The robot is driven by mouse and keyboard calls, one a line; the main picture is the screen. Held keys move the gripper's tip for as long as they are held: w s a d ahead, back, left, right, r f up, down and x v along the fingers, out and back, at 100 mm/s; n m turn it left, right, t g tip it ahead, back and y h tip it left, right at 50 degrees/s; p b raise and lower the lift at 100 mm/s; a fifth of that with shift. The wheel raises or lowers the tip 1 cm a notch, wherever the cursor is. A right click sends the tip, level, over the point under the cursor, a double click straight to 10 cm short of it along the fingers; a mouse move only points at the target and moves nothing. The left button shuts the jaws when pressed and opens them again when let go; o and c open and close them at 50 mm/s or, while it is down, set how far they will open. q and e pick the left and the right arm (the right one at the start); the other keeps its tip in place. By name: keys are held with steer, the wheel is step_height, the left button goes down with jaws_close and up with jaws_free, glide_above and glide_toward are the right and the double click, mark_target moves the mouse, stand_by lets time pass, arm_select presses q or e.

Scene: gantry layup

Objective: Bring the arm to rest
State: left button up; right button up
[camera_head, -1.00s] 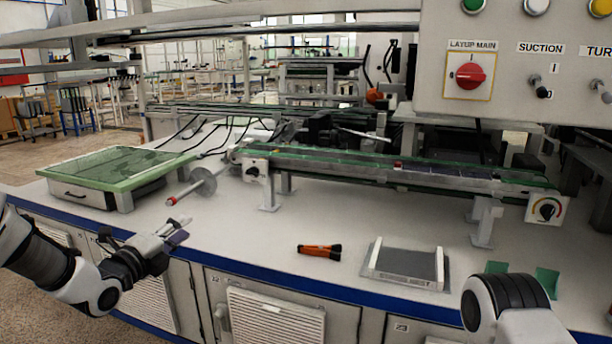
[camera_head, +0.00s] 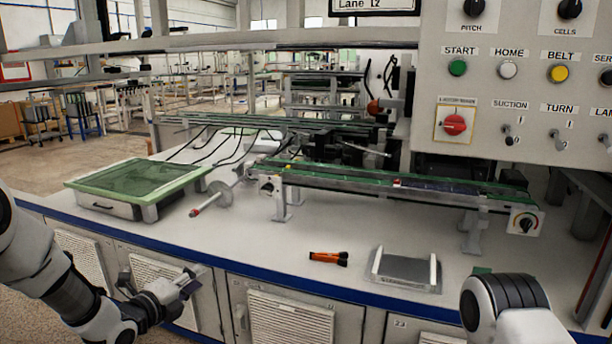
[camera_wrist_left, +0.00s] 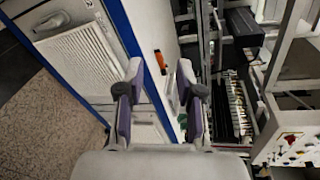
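My left gripper (camera_head: 188,284) hangs in front of the bench's front side, below the worktop edge, in the head view. In the left wrist view its two fingers (camera_wrist_left: 160,100) stand apart with nothing between them. My right arm shows only as a white and black link at the lower right of the head view; its gripper is out of the picture. An orange and black flashlight (camera_head: 328,258) lies on the white worktop (camera_head: 250,240), well away from the left gripper. It also shows small in the left wrist view (camera_wrist_left: 160,60).
A grey tray-like rest (camera_head: 405,270) sits right of the flashlight. A green-topped frame (camera_head: 137,180) stands at the worktop's left. A conveyor (camera_head: 400,186) runs across the back. A control panel (camera_head: 530,90) hangs at upper right. The cabinet fronts (camera_head: 290,316) are close to the left gripper.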

arm_select(q)
steer(key=s+f+n+g+y+p, duration=0.2)
steer(key=s+n+g+p, duration=0.5)
steer(key=s, duration=1.4)
steer(key=s+f+n+g+y+p, duration=0.3)
steer(key=s+n+g+p, duration=0.4)
steer(key=s+n+p, duration=1.1)
steer(key=s+n+y, duration=0.1)
steer(key=s, duration=0.2)
steer(key=shift+a+g, duration=0.25)
steer(key=shift+g, duration=0.05)
